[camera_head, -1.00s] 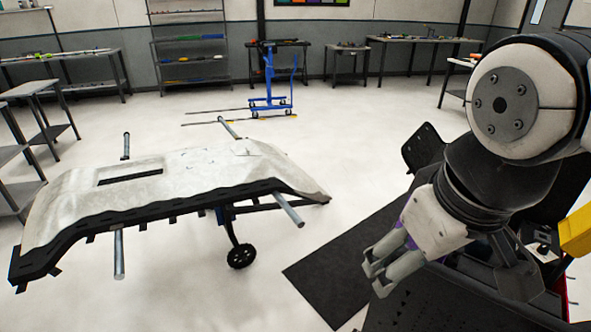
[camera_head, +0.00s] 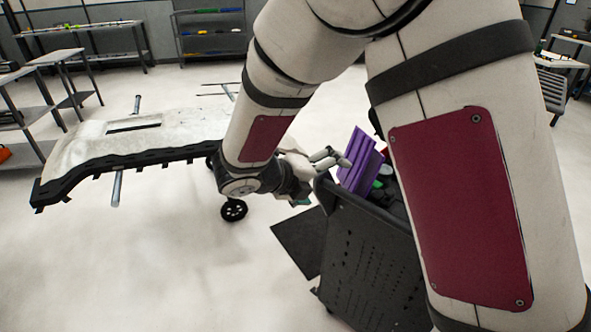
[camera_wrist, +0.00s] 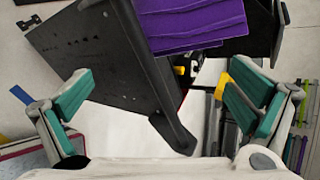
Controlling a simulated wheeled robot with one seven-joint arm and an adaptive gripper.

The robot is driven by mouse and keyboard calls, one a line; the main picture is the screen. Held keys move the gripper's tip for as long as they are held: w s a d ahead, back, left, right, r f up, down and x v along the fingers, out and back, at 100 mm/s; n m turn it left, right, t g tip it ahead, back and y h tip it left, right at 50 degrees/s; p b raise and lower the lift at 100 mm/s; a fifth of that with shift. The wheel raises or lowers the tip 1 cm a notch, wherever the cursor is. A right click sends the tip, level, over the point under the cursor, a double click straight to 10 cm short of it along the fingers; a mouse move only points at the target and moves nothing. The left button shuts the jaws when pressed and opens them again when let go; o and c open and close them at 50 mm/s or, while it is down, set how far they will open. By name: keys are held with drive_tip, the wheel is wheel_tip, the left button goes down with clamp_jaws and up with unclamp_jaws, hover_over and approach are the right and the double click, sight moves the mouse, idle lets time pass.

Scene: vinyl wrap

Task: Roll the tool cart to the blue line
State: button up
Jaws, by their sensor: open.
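The tool cart (camera_head: 365,260) is dark with a perforated side panel and stands on the pale floor right of centre in the head view. A purple tray-like piece (camera_head: 360,160) sticks up from its top and also shows in the wrist view (camera_wrist: 195,22). My gripper (camera_head: 318,178) is at the cart's upper left corner, open. In the wrist view its teal-padded fingers (camera_wrist: 160,75) are wide apart, with the cart's dark edge bar (camera_wrist: 165,115) between them; contact is not clear. A small blue strip (camera_wrist: 21,95) shows at the wrist view's left; I cannot tell whether it is the blue line.
A pale bumper (camera_head: 150,130) on a wheeled stand is left of the cart, its wheel (camera_head: 233,210) near my arm. A black mat (camera_head: 300,243) lies beside the cart. Shelves and benches (camera_head: 85,40) line the back. The front left floor is clear.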

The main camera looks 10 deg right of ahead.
sight(328, 187)
drive_tip(key=w+a+f+n+t, duration=0.2)
drive_tip(key=w+a+f+n, duration=0.1)
drive_tip(key=f+n, duration=0.15)
drive_tip(key=b+x, duration=0.6)
drive_tip(key=x, duration=0.5)
drive_tip(key=shift+s, duration=0.1)
clamp_jaws()
drive_tip(key=shift+f, duration=0.1)
idle(1.0)
drive_tip(key=shift+a, duration=0.1)
